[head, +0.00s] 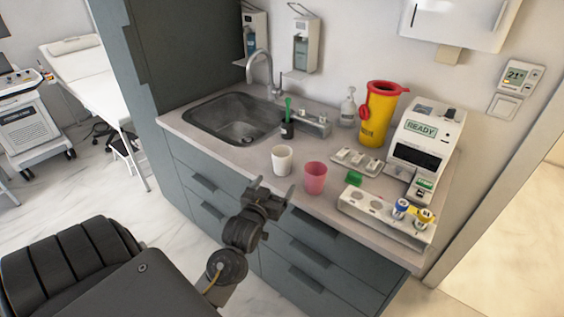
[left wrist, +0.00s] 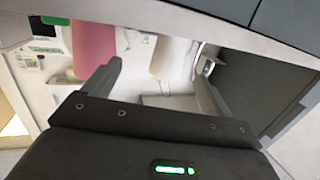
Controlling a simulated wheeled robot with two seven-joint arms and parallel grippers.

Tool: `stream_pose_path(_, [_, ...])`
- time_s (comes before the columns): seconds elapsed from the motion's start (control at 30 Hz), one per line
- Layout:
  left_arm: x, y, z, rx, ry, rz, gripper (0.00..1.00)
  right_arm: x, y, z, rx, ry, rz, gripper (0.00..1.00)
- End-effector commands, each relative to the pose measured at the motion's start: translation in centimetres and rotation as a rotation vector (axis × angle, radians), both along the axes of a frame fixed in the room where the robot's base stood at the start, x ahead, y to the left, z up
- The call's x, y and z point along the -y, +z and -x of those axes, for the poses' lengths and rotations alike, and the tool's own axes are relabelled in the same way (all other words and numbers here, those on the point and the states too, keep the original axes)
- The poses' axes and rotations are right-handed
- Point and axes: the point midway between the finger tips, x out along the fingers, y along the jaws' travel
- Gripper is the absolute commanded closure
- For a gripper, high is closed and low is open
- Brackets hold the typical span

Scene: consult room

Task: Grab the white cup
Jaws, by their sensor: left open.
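The white cup (head: 282,161) stands upright on the counter, left of the pink cup (head: 315,178). My left gripper (head: 273,187) is open and empty at the counter's front edge, just short of the white cup and apart from it. In the left wrist view the white cup (left wrist: 170,57) shows between and beyond the two spread fingers (left wrist: 158,76). The pink cup (left wrist: 93,42) is there to the left, beyond the left finger. My right gripper is not in view.
A dark pen holder (head: 287,130) and the sink (head: 237,118) lie behind the white cup. A green block (head: 354,178), a grey tray (head: 356,161), a yellow sharps bin (head: 377,115) and an analyser (head: 425,142) are to the right. A black chair (head: 70,265) is at lower left.

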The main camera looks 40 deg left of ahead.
Motion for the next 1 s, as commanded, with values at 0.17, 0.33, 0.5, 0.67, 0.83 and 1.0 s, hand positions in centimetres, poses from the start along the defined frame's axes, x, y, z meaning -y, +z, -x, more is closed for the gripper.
stream_pose_path(0.17, [-1.6,2.0,-0.8,0.098,0.040,-0.017,0.15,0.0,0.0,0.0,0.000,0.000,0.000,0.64])
stream_pose_path(0.33, [-1.9,2.2,-1.5,0.104,0.042,-0.019,0.15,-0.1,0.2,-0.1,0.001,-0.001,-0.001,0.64])
stream_pose_path(0.5, [-2.8,2.4,-4.0,0.104,0.041,-0.019,0.15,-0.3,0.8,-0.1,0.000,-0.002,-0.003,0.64])
stream_pose_path(0.67, [-3.5,2.2,-5.7,0.103,0.040,-0.020,0.15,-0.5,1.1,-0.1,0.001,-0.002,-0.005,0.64])
stream_pose_path(0.83, [-3.7,2.1,-6.2,0.103,0.040,-0.019,0.15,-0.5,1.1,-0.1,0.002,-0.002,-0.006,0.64])
stream_pose_path(1.0, [-4.4,2.3,-7.5,0.101,0.041,-0.018,0.15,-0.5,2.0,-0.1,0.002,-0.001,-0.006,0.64])
